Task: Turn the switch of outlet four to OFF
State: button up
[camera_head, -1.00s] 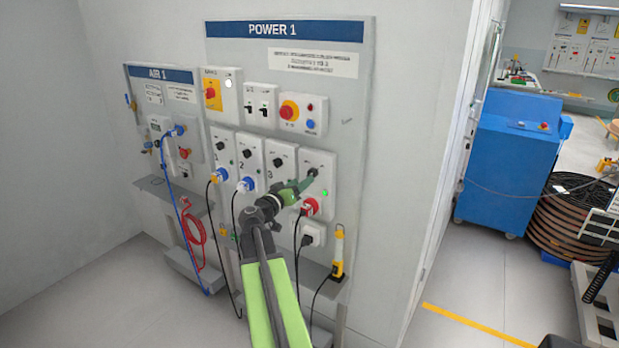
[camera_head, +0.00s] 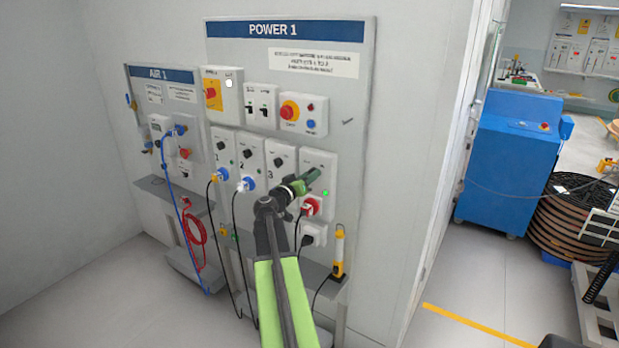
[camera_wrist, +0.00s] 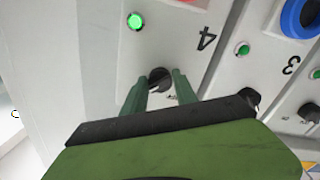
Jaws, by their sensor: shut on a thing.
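The outlet four panel (camera_head: 321,160) is the rightmost of the row on the POWER 1 board, with a red plug in its socket (camera_head: 312,206). Its dark rotary switch (camera_wrist: 160,76) sits between the fingertips of my gripper (camera_head: 316,174) in the wrist view. The green fingers reach to the panel face and are shut on the switch. In the head view the gripper hides the switch, so its pointing direction cannot be read there. The green lamp (camera_wrist: 135,21) of outlet four is lit, and it also shows in the head view (camera_head: 326,193).
The outlet three switch (camera_wrist: 250,97) is close beside my gripper. A red emergency button (camera_head: 290,110) is above. Cables hang under the outlets.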

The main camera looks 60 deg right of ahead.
grip_shut()
jog(key=shift+n, duration=8.9)
jog(key=shift+s, duration=0.1)
jog(key=o, duration=1)
grip_release()
